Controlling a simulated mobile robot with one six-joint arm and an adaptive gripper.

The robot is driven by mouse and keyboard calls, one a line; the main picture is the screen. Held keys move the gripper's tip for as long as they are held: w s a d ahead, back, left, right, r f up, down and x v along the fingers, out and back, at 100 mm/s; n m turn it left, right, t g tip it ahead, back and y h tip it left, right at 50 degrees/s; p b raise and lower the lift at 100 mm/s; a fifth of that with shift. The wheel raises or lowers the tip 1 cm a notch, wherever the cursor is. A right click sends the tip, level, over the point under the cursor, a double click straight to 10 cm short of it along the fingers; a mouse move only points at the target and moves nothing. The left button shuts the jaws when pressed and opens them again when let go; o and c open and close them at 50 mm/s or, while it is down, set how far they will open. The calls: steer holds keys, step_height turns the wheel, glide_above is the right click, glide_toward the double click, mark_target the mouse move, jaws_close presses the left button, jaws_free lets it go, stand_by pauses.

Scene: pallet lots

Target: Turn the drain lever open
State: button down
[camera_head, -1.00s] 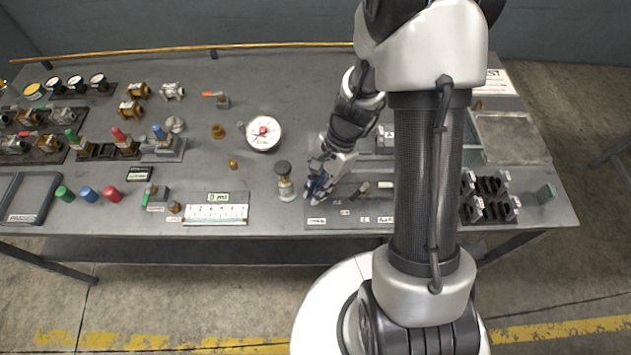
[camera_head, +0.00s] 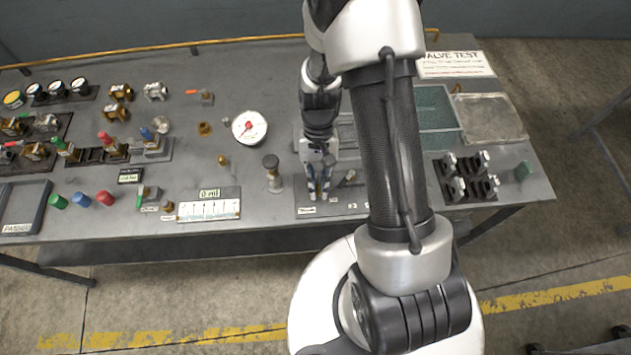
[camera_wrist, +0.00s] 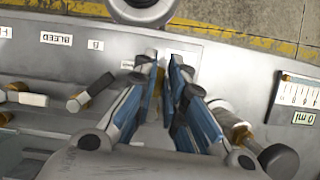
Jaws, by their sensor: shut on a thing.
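My gripper (camera_head: 319,196) points down at the front left of the grey valve panel (camera_head: 333,212) on the bench. Its blue-padded fingers (camera_wrist: 165,68) are shut on the drain lever, which they mostly hide. A pale label lies just beyond the fingertips in the wrist view, partly covered and not readable. I cannot tell the lever's angle. A neighbouring lever (camera_wrist: 82,101) with a grey handle stands apart from the fingers, beside the B and BLEED labels; in the head view a lever (camera_head: 349,179) stands just right of my gripper.
A dark-capped fitting (camera_head: 271,172) stands close left of my gripper. Left of it is a white scale (camera_head: 208,210) with a 0 ml display (camera_head: 209,194). Black holders (camera_head: 466,180) are at the right. The bench front edge is near.

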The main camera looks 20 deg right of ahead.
mark_target(318, 174)
steer(key=shift+d+n, duration=0.15)
steer(key=shift+n, duration=0.35)
steer(key=c, duration=1.7)
jaws_free()
steer(key=shift+o, duration=0.2)
steer(key=v, duration=1.2)
